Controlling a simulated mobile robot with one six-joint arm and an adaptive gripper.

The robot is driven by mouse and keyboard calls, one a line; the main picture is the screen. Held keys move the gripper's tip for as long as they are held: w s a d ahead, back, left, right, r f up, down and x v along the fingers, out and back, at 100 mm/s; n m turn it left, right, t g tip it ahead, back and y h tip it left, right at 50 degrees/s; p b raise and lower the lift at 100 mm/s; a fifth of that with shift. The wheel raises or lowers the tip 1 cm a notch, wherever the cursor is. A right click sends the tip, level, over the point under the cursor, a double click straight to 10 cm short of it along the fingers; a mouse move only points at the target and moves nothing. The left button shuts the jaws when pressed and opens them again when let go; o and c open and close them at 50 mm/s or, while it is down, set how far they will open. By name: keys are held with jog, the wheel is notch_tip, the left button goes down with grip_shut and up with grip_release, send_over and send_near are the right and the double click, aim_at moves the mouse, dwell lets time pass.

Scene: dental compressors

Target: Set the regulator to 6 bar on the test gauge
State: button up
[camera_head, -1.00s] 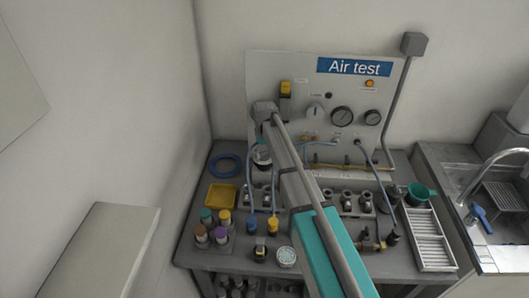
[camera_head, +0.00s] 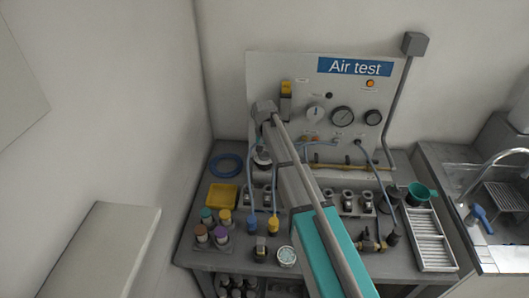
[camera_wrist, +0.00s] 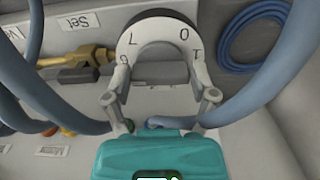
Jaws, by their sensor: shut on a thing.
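My gripper (camera_wrist: 160,98) is shut on a pale dial-like knob (camera_wrist: 140,39), which I take to be the regulator's; it carries dark numerals around its rim. The gripper's teal body fills the bottom of the wrist view, with one finger on each side of the knob. In the head view my gripper (camera_head: 262,158) is low at the bench's left, partly hidden by my arm. The panel (camera_head: 265,69) marked "Air test" stands behind. It bears a large gauge (camera_head: 342,117), another gauge (camera_head: 372,117) and a white dial (camera_head: 315,113). Their readings are too small to tell.
Blue hoses (camera_wrist: 40,85) pass close on both sides of my gripper. A coiled blue hose (camera_head: 225,165), yellow tray (camera_head: 221,196) and several capped bottles (camera_head: 207,215) crowd the bench's left. A ribbed white tray (camera_head: 431,239) and green cup (camera_head: 420,193) are at the right, beside a sink.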

jog(key=shift+m, duration=0.7)
jog(key=o, duration=1)
jog(key=shift+n, duration=0.3)
